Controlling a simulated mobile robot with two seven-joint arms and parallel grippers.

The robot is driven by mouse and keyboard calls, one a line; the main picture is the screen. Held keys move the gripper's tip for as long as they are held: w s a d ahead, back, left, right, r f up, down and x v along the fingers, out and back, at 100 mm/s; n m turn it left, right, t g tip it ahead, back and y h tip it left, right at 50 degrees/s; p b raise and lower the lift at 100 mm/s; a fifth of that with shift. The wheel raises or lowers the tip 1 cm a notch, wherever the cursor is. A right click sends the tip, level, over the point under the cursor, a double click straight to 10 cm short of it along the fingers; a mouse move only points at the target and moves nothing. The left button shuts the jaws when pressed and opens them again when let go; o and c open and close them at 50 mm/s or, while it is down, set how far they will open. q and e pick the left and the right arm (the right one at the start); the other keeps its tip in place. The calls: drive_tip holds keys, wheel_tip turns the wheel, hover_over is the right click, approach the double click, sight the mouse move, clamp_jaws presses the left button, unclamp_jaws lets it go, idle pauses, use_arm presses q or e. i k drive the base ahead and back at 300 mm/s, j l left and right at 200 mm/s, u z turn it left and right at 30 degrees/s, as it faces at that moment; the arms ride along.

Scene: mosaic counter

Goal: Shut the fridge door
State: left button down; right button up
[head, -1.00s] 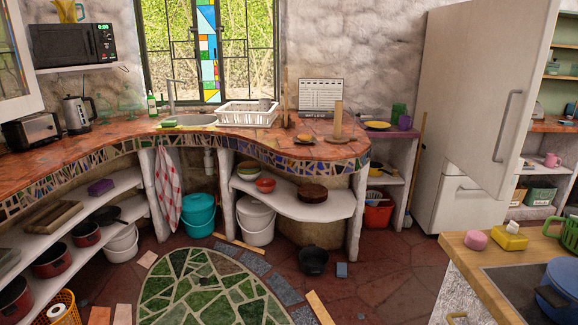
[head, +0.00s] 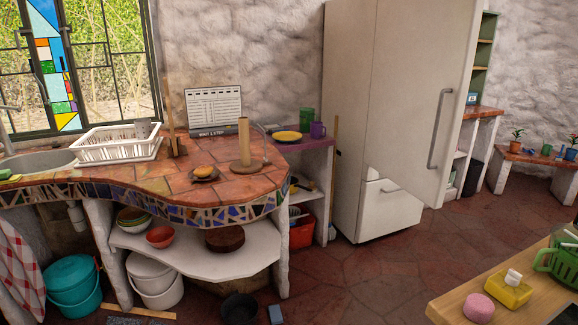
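The fridge (head: 345,130) is tall and off-white and stands against the rough wall right of the counter. Its upper door (head: 408,95) is open and reaches out to the right past the lower compartment's front. I see the door's outer face; the fridge's inside is hidden. A long grey vertical handle (head: 440,130) sits near the door's right edge. Neither of my grippers is in view.
A mosaic-edged counter (head: 180,180) fills the left. A wooden worktop (head: 455,305) with a pink item (head: 479,307) and a yellow dish (head: 508,290) juts in at the lower right. The red tiled floor (head: 400,265) before the fridge is clear. A plant bench (head: 540,160) stands far right.

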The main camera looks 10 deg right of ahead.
sight(424, 59)
drive_tip(key=i+j+z, duration=0.25)
drive_tip(key=i+z, duration=0.25)
drive_tip(key=i+j+z, duration=0.35)
drive_tip(key=z, duration=0.15)
drive_tip(key=i+j+z, duration=0.15)
drive_tip(key=j, duration=0.15)
drive_tip(key=i+j+z, duration=0.2)
drive_tip(key=j, duration=0.15)
drive_tip(key=i+j+z, duration=0.15)
drive_tip(key=j, duration=0.2)
drive_tip(key=i+l+u, duration=0.2)
drive_tip(key=i, duration=0.3)
drive_tip(key=i+j, duration=0.05)
